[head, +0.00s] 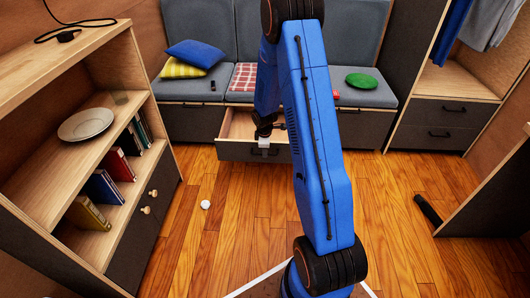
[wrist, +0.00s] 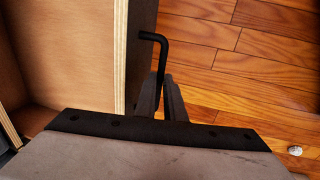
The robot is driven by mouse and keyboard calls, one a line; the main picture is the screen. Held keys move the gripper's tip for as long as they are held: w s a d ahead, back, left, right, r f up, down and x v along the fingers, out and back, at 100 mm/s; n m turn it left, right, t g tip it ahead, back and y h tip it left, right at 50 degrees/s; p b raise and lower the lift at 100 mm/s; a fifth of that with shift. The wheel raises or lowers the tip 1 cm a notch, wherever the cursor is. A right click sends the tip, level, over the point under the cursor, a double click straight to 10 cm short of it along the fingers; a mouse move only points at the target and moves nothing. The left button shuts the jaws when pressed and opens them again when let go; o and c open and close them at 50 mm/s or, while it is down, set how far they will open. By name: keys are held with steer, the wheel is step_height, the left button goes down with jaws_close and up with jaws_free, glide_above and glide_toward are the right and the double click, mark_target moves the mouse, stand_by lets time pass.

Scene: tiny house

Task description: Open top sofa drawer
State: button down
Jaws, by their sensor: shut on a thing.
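The sofa drawer (head: 240,151) under the grey sofa is pulled out, with its light wooden inside showing in the head view. In the wrist view its wooden front edge (wrist: 124,50) and dark front run up the picture, with the drawer's bare floor (wrist: 65,55) to the left. A black bar handle (wrist: 161,55) sticks out from the dark front. My gripper (wrist: 163,95) is shut on the handle, its fingers on the near part of the bar. In the head view my gripper (head: 264,143) is at the drawer front, partly hidden by my blue arm.
A shelf with books and a plate (head: 86,124) stands at the left. A small white ball (head: 205,205) lies on the wooden floor. A wardrobe with drawers (head: 447,112) is at the right, and a dark object (head: 428,210) lies near the right panel. The middle floor is mostly clear.

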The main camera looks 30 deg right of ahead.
steer(key=shift+s+a, duration=0.1)
steer(key=shift+s, duration=0.1)
steer(key=c, duration=1.8)
jaws_free()
steer(key=shift+c, duration=0.2)
steer(key=shift+r, duration=0.1)
step_height(320, 180, up, 17)
steer(key=s+a, duration=0.2)
steer(key=shift+s, duration=0.4)
